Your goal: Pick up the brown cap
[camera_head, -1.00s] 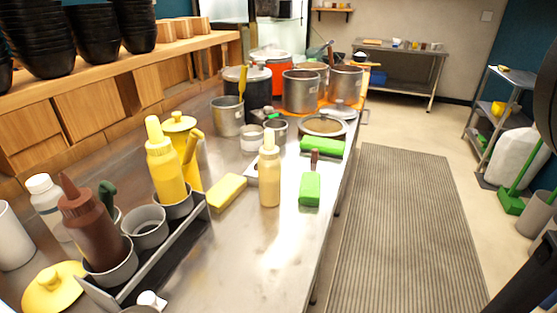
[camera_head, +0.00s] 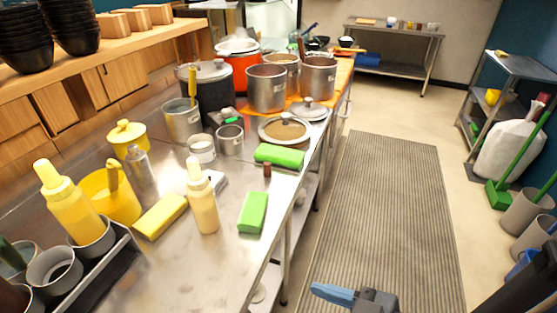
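A small brown cap (camera_head: 267,170) stands on the steel counter (camera_head: 235,260), between two green blocks. The front green block (camera_head: 252,212) lies just below it in the picture and the other green block (camera_head: 279,155) just behind it. Part of my gripper (camera_head: 345,295) shows at the bottom edge, over the floor mat to the right of the counter. One blue finger points left; the rest is cut off or hidden, so its opening does not show. It is well apart from the cap.
A cream bottle (camera_head: 202,200) and a yellow block (camera_head: 160,216) stand left of the cap. The striped mat (camera_head: 385,200) beside the counter is clear.

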